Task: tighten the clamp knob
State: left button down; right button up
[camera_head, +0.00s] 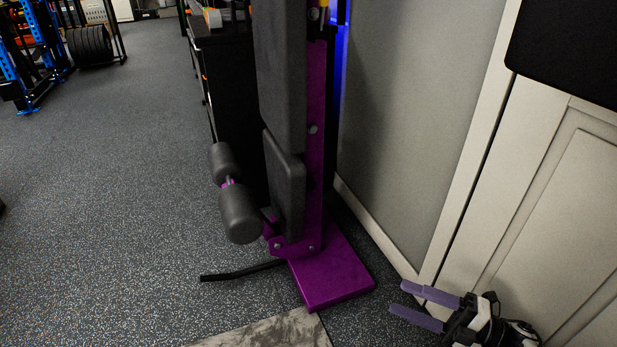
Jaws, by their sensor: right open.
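No clamp knob can be made out for sure. A purple-framed gym machine (318,90) with black pads stands upright in the middle. It has two dark foam rollers (239,214) low on its left side and a purple base plate (333,272) on the floor. Round bolt heads (313,129) show on its purple upright. My right gripper (397,297) is at the lower right, its purple fingers apart and empty, pointing left toward the base plate and clear of it. My left gripper is not in the view.
A grey wall and a pale panelled door (550,210) close off the right side. A black panel (570,45) hangs at the upper right. A black cabinet (225,90) stands behind the machine. Weight plates (90,46) are at the back left. The speckled floor (110,190) at left is clear.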

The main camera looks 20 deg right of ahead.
aim_at(310, 184)
jog(key=i, duration=1.2)
